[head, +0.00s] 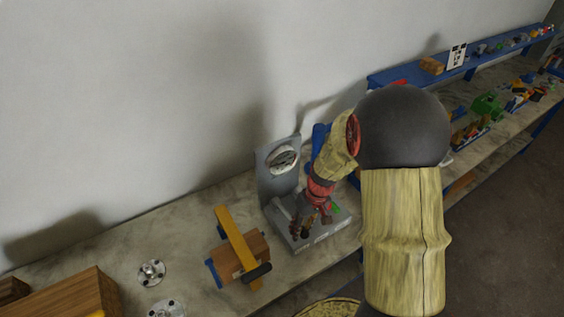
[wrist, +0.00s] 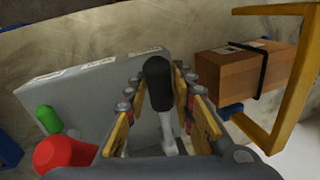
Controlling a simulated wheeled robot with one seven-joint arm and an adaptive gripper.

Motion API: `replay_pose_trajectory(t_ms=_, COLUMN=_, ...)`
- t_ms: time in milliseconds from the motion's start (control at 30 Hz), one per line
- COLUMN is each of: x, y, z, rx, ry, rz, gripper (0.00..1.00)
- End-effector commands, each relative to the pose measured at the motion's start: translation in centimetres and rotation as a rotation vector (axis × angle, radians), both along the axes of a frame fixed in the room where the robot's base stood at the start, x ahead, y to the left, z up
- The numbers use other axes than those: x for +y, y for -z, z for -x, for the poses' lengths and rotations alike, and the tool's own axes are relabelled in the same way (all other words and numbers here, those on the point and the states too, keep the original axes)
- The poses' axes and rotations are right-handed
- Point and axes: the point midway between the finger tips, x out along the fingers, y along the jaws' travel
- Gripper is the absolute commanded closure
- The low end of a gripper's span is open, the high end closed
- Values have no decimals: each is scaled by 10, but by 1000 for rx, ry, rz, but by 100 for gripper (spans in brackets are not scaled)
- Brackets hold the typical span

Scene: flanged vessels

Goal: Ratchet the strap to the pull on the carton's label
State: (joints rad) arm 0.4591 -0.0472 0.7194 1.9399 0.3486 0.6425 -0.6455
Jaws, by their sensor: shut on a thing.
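A brown carton (wrist: 236,75) with a black strap (wrist: 263,68) around it lies at the right in the wrist view, under an orange frame (wrist: 288,110). It also shows in the head view (head: 229,262). A pale label (wrist: 226,49) is on the carton; its print is too small to read. My gripper (head: 307,222) is down at the grey stand (head: 330,232), beyond and right of the carton. In the wrist view, my gripper (wrist: 158,90) is shut on a black-gripped lever (wrist: 158,72) with a metal stem. The lever's lower end is partly hidden.
The grey stand's upright carries a round dial (head: 284,158), whose reading is not legible. A red knob (wrist: 65,152) and a green knob (wrist: 48,119) are close left of my gripper. Metal flanges (head: 151,272) and a wooden box (head: 75,297) sit at the left. Clutter fills the right bench.

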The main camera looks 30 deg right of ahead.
Motion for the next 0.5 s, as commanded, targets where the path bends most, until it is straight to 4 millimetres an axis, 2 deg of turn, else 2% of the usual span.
replay_pose_trajectory(t_ms=33, x=-1, y=-18, z=-4, rx=-4, ry=1, rz=1, gripper=100)
replay_pose_trajectory(t_ms=200, x=0, y=-49, z=-19, rx=-5, ry=2, rz=2, gripper=100)
replay_pose_trajectory(t_ms=500, x=-1, y=-48, z=-22, rx=-7, ry=4, rz=3, gripper=100)
